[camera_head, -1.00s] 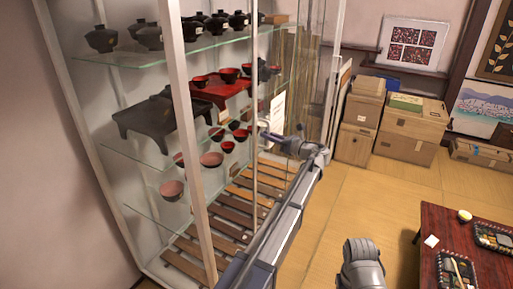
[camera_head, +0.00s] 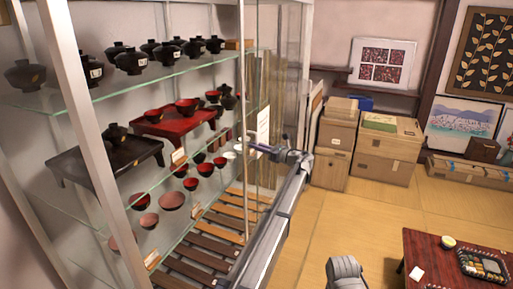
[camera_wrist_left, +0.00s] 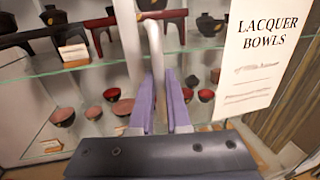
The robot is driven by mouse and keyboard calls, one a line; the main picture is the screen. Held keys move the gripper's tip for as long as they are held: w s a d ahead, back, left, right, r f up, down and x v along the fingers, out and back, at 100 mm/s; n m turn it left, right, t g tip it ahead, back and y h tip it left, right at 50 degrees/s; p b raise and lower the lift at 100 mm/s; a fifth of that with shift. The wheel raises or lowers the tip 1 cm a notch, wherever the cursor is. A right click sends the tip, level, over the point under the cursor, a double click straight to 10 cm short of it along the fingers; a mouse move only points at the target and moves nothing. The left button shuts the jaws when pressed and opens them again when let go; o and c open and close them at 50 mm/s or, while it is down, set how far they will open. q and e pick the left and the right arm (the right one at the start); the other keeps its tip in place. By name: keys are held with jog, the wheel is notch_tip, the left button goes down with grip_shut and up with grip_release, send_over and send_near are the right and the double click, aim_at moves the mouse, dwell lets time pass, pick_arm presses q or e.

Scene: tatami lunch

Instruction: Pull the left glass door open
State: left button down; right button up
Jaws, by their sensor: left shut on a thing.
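The glass-fronted display cabinet (camera_head: 95,150) stands at the left in the head view, with a pale front post and clear glass. A thin pale vertical bar (camera_head: 241,60) runs down its front near my left gripper (camera_head: 262,149). In the left wrist view, a pale curved door handle (camera_wrist_left: 155,45) stands upright between the purple fingers of the gripper (camera_wrist_left: 162,105), which are shut on it. The glass is hard to see, so I cannot tell how far the door stands open.
Shelves hold black lidded bowls (camera_head: 131,61), red bowls (camera_head: 206,169) and a red stand (camera_head: 172,122). A "Lacquer Bowls" sign (camera_wrist_left: 262,55) is close to the gripper. Cardboard boxes (camera_head: 388,150) stand behind; a low red table (camera_head: 430,250) is at right.

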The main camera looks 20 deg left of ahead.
pick_arm(q)
jog(key=shift+w, duration=0.3)
pick_arm(e)
jog(key=shift+w, duration=0.25)
pick_arm(q)
jog(key=c, duration=0.9)
grip_release()
jog(key=shift+d, duration=0.15)
jog(key=v, duration=0.7)
jog(key=shift+s+d, duration=0.15)
jog(key=shift+d, duration=0.15)
jog(key=shift+s, duration=0.1)
